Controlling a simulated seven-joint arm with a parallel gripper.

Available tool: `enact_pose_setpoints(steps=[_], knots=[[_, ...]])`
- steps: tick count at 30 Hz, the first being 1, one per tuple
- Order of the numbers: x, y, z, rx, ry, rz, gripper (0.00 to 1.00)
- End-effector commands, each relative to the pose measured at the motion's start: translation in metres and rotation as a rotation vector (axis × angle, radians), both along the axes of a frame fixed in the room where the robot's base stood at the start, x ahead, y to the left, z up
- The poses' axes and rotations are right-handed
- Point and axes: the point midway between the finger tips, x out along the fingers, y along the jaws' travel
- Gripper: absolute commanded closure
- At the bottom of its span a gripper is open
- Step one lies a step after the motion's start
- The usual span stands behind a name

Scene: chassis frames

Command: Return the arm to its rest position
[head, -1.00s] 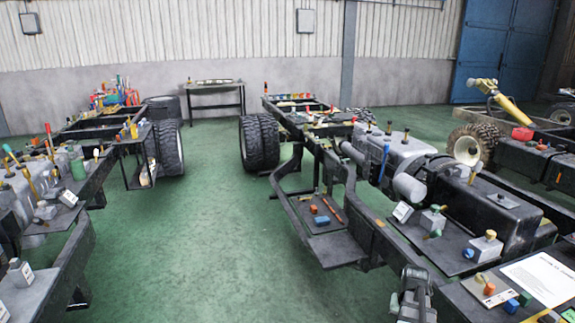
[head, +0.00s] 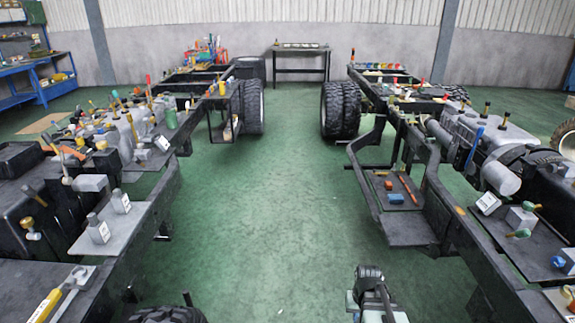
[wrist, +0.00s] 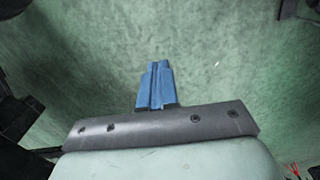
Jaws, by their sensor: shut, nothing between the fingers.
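My gripper (wrist: 158,64) shows in the wrist view with its blue fingers together and nothing between them. It points over bare green floor (wrist: 210,60). In the head view, a grey part of my arm (head: 371,285) shows at the bottom, right of centre, in the aisle between the two chassis frames. The gripper's fingers cannot be made out in the head view.
The left chassis frame (head: 152,219) and the right chassis frame (head: 458,232) carry many small parts and stand either side of a clear green aisle (head: 265,215). A dark table (head: 301,47) stands by the back wall. A blue workbench (head: 45,82) is far left.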

Motion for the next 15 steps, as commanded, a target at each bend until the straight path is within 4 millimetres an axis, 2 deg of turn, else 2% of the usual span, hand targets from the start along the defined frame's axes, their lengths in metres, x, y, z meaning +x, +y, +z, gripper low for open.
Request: enact_pose_setpoints(steps=[3,9,15], knots=[[-0.004,0.025,-0.005,0.0,0.002,0.047,1.0],[-0.01,0.058,-0.012,0.0,0.0,0.109,1.0],[-0.031,0.057,-0.039,0.003,0.055,0.109,1.0]])
